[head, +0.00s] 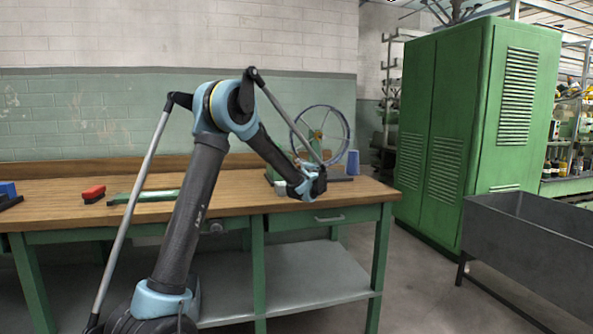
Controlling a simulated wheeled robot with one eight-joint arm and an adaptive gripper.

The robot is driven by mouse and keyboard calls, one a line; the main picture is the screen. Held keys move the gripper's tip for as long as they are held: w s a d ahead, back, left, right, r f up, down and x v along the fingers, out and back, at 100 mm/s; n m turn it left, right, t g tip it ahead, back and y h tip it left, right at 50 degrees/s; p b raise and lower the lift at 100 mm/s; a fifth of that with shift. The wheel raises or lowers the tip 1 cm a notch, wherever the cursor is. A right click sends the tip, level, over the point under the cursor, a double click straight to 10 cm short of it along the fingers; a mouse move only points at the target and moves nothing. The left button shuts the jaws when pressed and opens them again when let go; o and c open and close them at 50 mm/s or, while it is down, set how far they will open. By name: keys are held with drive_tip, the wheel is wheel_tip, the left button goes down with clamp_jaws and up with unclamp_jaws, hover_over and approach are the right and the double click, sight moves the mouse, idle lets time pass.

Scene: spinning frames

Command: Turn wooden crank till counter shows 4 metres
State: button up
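A spoked wheel (347,130) with a dark rim stands upright on a green stand (316,146) at the right end of the workbench. My gripper (318,184) is in front of the stand, low over the bench's front right part. It covers part of the stand and its base. The gripper is small and dark here, so I cannot see whether its fingers are open or touch anything. I cannot make out the wooden crank or the counter or its reading.
The wooden workbench (240,193) has green legs and a lower shelf. A red block (94,192), a green bar (150,196) and a blue block (7,190) lie on its left. A blue container (353,162) stands right of the wheel. A green cabinet (425,130) and grey trough (530,240) are at right.

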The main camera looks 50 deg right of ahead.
drive_tip(key=v, duration=0.9)
drive_tip(key=shift+s, duration=0.2)
drive_tip(key=shift+a, duration=0.15)
